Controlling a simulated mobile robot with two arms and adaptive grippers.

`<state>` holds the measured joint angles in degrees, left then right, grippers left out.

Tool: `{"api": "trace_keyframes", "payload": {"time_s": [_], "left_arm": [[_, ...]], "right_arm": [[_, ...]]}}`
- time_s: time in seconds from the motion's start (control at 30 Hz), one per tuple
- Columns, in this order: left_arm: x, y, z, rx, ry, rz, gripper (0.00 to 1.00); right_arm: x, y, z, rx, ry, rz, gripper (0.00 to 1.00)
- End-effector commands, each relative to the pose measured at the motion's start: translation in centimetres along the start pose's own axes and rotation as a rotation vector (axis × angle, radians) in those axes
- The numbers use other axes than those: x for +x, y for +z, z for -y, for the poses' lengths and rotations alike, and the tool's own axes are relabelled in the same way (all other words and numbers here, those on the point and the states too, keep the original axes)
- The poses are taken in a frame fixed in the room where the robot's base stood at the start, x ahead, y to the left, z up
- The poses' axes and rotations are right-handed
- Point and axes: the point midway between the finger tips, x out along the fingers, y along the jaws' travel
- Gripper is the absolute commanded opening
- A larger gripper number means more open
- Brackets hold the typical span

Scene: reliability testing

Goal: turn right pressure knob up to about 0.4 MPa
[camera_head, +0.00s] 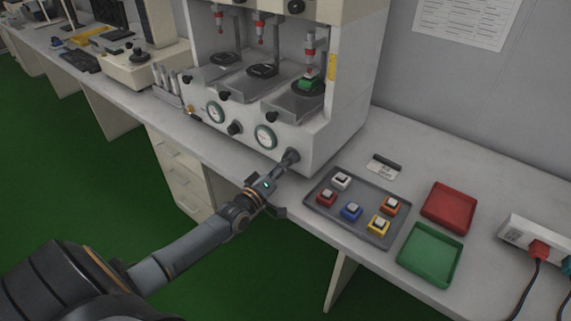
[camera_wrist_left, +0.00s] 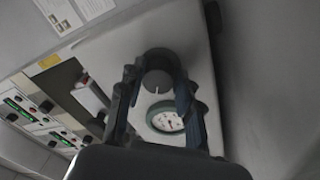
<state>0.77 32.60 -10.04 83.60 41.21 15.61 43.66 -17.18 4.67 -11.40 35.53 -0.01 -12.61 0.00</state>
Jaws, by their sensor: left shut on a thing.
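My left gripper (camera_head: 287,159) reaches the lower right of the white test machine's front (camera_head: 340,110). It is shut on the right pressure knob, which its fingers mostly hide in the head view. In the left wrist view the dark round knob (camera_wrist_left: 157,82), with a pale pointer mark, sits between the two fingers of the left gripper (camera_wrist_left: 155,78). The right pressure gauge (camera_head: 265,137) is left of the knob, with a white face and green rim. It also shows in the left wrist view (camera_wrist_left: 167,119); its needle reading is too small to tell. My right gripper is not in view.
A left gauge (camera_head: 215,112) and left knob (camera_head: 234,128) are on the same panel. Right of my arm lie a grey tray (camera_head: 345,220) with several coloured switches, a red tray (camera_head: 449,206) and a green tray (camera_head: 430,256). A power strip (camera_head: 520,240) is at the far right.

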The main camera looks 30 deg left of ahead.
Motion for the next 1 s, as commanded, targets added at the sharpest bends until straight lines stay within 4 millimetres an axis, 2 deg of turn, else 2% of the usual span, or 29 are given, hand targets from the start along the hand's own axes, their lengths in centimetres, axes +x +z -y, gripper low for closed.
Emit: {"api": "trace_keyframes", "payload": {"time_s": [0.6, 1.0], "left_arm": [[-0.05, -0.12, 0.31, 0.564, 0.044, 0.034, 0.03], [-0.04, -0.2, 0.38, 0.786, 0.062, 0.047, 0.03]], "right_arm": [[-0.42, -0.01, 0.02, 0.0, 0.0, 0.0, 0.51], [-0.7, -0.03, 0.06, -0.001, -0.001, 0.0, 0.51]]}}
